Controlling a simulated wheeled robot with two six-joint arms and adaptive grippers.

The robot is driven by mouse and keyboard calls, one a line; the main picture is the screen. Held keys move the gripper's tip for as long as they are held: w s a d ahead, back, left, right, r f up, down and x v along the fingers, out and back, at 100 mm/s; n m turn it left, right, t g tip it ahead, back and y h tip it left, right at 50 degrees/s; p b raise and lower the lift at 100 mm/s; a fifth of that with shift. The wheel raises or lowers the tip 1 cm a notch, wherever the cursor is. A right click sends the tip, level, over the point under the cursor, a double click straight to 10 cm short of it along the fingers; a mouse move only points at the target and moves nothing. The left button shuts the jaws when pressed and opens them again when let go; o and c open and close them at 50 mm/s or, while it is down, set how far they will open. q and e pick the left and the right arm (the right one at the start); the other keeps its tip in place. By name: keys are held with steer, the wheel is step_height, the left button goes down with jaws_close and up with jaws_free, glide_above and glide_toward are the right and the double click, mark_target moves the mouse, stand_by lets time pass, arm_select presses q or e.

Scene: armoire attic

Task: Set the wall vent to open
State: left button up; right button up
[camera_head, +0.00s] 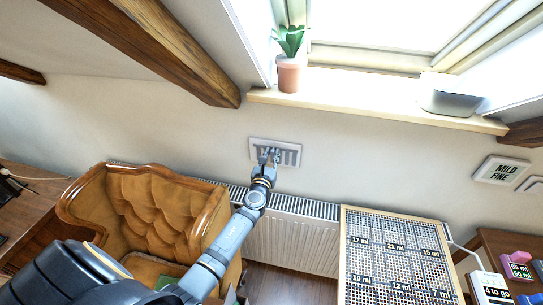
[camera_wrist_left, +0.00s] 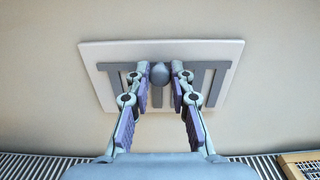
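The wall vent (camera_head: 294,147) is a white rectangular plate on the wall below the window sill, and it fills the upper middle of the left wrist view (camera_wrist_left: 218,50). It has a grey slotted slide with vertical bars (camera_wrist_left: 205,82) and a round grey knob (camera_wrist_left: 159,73) near its middle. My left gripper (camera_head: 269,156) is in front of the vent. In the left wrist view, its two fingers (camera_wrist_left: 160,69) are apart, one on each side of the knob, with a narrow gap seeming to show on both sides. My right gripper is not in view.
A radiator (camera_head: 290,240) runs along the wall below the vent. A brown tufted armchair (camera_head: 150,215) stands at left, and a perforated board (camera_head: 395,260) at right. A potted plant (camera_head: 289,75) and a grey container (camera_head: 450,95) stand on the sill (camera_head: 370,107) above.

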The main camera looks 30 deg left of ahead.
arm_select(q)
jaws_close()
steer(key=shift+s+a, duration=0.15)
steer(key=shift+a, duration=0.55)
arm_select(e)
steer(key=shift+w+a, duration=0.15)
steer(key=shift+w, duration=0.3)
arm_select(q)
steer(key=shift+o, duration=2.2)
jaws_free()
steer(key=o, duration=0.4)
steer(key=shift+s+a, duration=0.15)
steer(key=shift+a, duration=0.05)
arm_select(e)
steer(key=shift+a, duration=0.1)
